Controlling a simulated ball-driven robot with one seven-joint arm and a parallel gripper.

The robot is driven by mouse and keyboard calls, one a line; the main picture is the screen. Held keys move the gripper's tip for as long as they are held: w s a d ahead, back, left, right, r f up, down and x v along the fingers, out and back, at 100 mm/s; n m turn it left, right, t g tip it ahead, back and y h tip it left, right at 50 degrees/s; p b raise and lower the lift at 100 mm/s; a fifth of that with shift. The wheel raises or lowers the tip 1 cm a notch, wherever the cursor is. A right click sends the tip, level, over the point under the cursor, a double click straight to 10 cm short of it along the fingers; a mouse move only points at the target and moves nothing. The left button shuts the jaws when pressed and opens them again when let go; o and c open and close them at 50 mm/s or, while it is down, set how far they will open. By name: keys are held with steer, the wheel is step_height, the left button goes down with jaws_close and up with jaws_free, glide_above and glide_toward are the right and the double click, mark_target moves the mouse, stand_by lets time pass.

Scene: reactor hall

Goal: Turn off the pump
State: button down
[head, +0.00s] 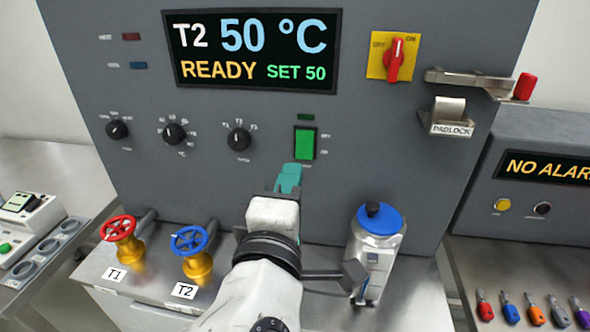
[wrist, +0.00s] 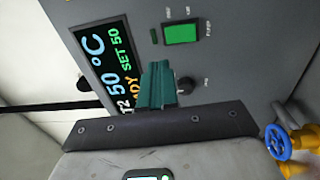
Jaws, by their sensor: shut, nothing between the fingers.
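The green rocker switch (head: 305,143) sits in a black frame on the grey panel, right of the dials. Small labels stand beside and below it; they are hard to read. A small dark green lamp (head: 306,117) above it looks unlit. My gripper (head: 289,178) has teal fingers, shut and empty, in front of the panel, just below and slightly left of the switch in the head view. In the wrist view the switch (wrist: 183,34) shows whole, above and right of my gripper's fingers (wrist: 157,80), with a visible gap. I cannot tell the exact distance to the panel.
A silver bottle with a blue lid (head: 377,240) stands right of my arm. Red (head: 119,228) and blue (head: 189,241) valve wheels stand to the left. Black dials (head: 238,139) are left of the switch. A red rotary switch (head: 394,60) and latch arm (head: 465,78) are upper right.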

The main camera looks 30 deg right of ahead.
steer(key=shift+r+v, duration=0.15)
steer(key=shift+v, duration=0.5)
steer(key=shift+r+v, duration=0.15)
steer(key=shift+v, duration=0.5)
